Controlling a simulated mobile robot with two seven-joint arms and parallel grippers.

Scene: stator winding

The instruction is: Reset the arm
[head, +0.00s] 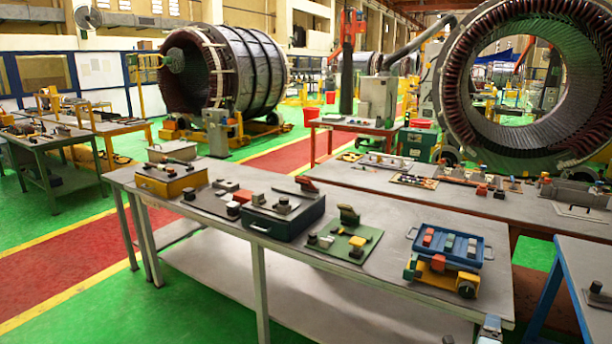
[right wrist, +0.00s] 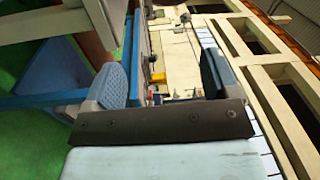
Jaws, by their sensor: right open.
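My right gripper (right wrist: 164,78) is open in the right wrist view, with its two blue ribbed finger pads well apart and nothing between them. In the head view only a small part of my right gripper (head: 490,329) shows at the bottom edge, in front of the near corner of the long grey workbench (head: 330,262). My left gripper is not in view.
On the bench are a yellow box (head: 171,182), a dark green toolbox (head: 284,217), a green plate (head: 343,243) with blocks and a blue tray (head: 425,238) by a small yellow cart (head: 440,277). A blue-legged table (head: 590,270) stands at right. Large stators (head: 455,85) stand behind.

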